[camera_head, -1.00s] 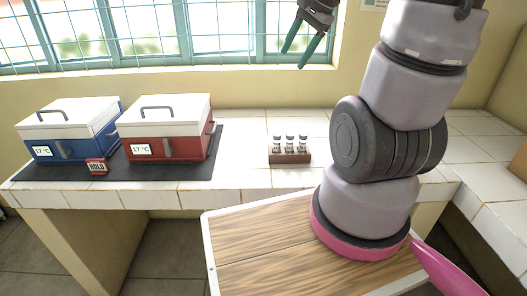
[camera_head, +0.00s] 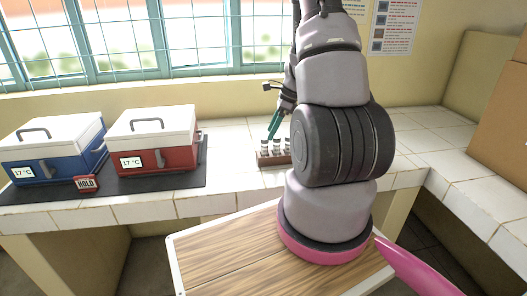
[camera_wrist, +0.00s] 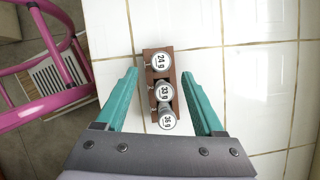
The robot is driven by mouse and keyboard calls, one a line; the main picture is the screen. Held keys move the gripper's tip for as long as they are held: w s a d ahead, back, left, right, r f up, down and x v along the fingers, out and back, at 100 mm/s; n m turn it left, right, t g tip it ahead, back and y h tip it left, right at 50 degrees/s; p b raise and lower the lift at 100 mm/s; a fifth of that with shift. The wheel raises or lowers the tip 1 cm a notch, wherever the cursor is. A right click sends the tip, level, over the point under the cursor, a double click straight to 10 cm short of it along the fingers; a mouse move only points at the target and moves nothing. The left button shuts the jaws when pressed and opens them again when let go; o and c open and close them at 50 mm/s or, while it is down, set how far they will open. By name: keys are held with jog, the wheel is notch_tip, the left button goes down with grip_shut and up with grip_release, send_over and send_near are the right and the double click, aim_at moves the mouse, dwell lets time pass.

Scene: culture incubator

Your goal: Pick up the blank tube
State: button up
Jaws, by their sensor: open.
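A small dark brown rack (camera_head: 272,160) on the white tiled counter holds three upright tubes with pale caps. In the wrist view the rack (camera_wrist: 173,75) shows from above, its caps in a line. The far cap (camera_wrist: 162,62) seems to read 24 g, the middle cap (camera_wrist: 165,91) 33 g and the near cap (camera_wrist: 167,121) 36 g; the small print is uncertain. I cannot tell which tube is blank. My gripper (camera_wrist: 160,73) is open and empty, its green fingers on either side of the rack in that view. In the head view my gripper (camera_head: 273,127) is just above the tubes.
A blue box (camera_head: 55,150) and a red box (camera_head: 152,140), both with white lids and 17 °C displays, stand on a dark mat at the left. A red HOLD sign (camera_head: 86,184) is before them. A brown carton (camera_head: 500,120) is at the right. Counter around the rack is clear.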

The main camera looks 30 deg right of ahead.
aim_at(266, 138)
jog(key=shift+x, duration=3.1)
jog(key=shift+w+a+r, duration=0.1)
jog(key=shift+w+a, duration=0.05)
jog(key=shift+a, duration=0.05)
grip_shut()
